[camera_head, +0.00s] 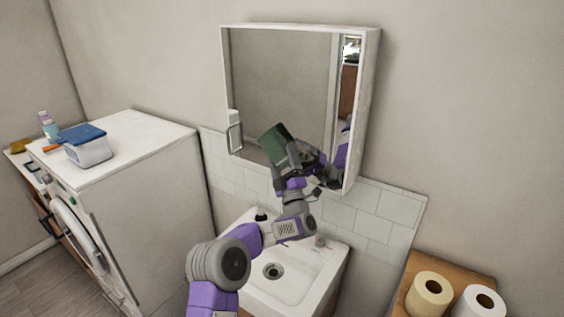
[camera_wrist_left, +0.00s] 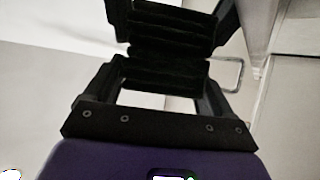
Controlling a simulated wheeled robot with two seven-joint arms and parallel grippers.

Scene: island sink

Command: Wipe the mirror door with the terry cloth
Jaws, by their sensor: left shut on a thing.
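The mirror door (camera_head: 285,85) is on a white wall cabinet above the sink. A dark green terry cloth (camera_head: 276,140) shows as a folded, tilted slab in front of the lower middle of the mirror. My left gripper (camera_head: 289,160) is shut on the cloth, its arm rising from the bottom of the head view. In the left wrist view the dark fingers of my left gripper (camera_wrist_left: 165,75) fill the top middle, and the cloth cannot be told apart from them there. Whether the cloth touches the glass cannot be told. My right gripper is not in view.
Below is a white sink (camera_head: 285,285) with a drain. At left stands a white washing machine (camera_head: 125,165) with a blue-lidded box (camera_head: 86,145) on top. Toilet rolls (camera_head: 430,292) stand on a wooden shelf at lower right. A white framed holder (camera_head: 235,132) shows at the mirror's lower left.

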